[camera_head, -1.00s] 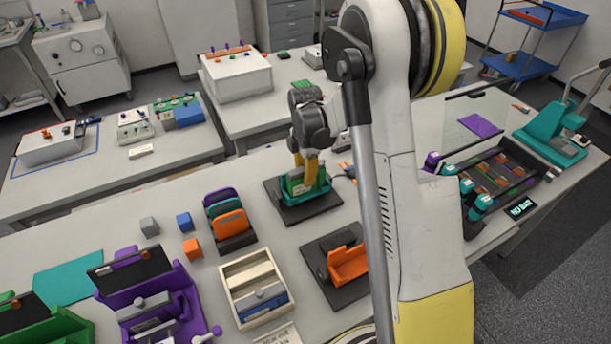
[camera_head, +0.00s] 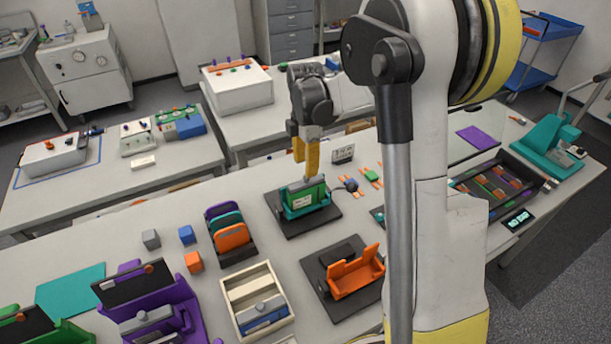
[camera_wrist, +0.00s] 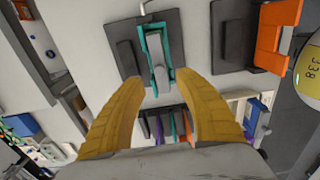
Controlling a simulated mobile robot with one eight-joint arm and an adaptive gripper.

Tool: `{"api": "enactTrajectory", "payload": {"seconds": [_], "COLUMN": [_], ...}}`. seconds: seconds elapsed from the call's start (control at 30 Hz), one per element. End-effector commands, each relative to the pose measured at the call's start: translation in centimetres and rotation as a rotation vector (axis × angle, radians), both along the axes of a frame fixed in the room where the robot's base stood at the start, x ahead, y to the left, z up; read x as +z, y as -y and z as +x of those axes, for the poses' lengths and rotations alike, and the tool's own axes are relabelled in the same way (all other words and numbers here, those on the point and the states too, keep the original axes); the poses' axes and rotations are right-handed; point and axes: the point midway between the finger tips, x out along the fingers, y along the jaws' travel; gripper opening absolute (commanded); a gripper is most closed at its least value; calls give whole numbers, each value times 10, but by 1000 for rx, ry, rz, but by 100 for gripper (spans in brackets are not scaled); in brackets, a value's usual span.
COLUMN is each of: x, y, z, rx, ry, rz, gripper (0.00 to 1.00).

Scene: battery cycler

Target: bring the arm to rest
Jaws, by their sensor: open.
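A gap shows between the fingertips and the block in the head view. My arm runs up the right of the head view and hides part of the table.
An orange holder (camera_head: 354,278) on a dark plate stands nearer, beside a wooden box (camera_head: 236,309). A rack of coloured plates (camera_head: 229,238) is to the left, with small cubes (camera_head: 186,235) beside it.

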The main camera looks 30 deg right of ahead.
Motion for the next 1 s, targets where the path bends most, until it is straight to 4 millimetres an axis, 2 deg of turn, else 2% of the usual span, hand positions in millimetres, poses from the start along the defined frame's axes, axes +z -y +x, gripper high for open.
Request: {"api": "enactTrajectory", "payload": {"seconds": [0.03,0.2,1.0], "x": [8,19,19], "y": [0,0,0], "z": [0,0,0], "rx": [0,0,0], "ry": [0,0,0], "rz": [0,0,0], "gripper": [40,40,40]}}
